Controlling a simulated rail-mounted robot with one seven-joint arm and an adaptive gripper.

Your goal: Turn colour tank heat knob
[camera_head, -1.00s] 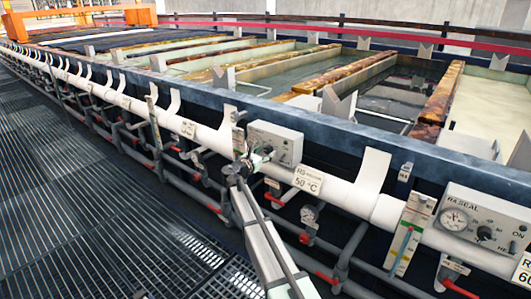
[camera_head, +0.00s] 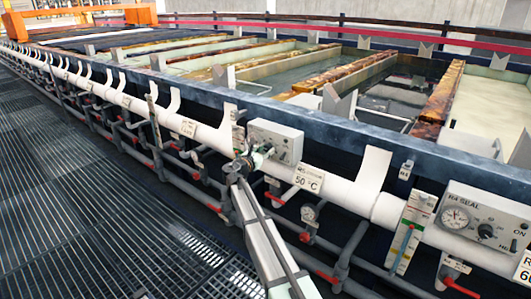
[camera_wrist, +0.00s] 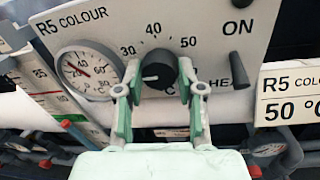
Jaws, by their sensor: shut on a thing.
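The R5 COLOUR control box (camera_wrist: 215,25) is a pale panel with a temperature dial (camera_wrist: 88,70) and a dark heat knob (camera_wrist: 157,70). It also shows in the head view (camera_head: 290,142). The knob's white mark points left, below the 30 of the printed 30, 40, 50 scale. My gripper (camera_wrist: 157,88) is shut on the knob, with one pale green finger on each side.
A small dark switch (camera_wrist: 236,65) sits right of the knob below ON. The R5 50 °C label (camera_wrist: 290,95) is at the right. A white pipe (camera_head: 345,190) runs below the box. The R4 SEAL box (camera_head: 490,215) stands further right. The grated walkway (camera_head: 80,200) is clear.

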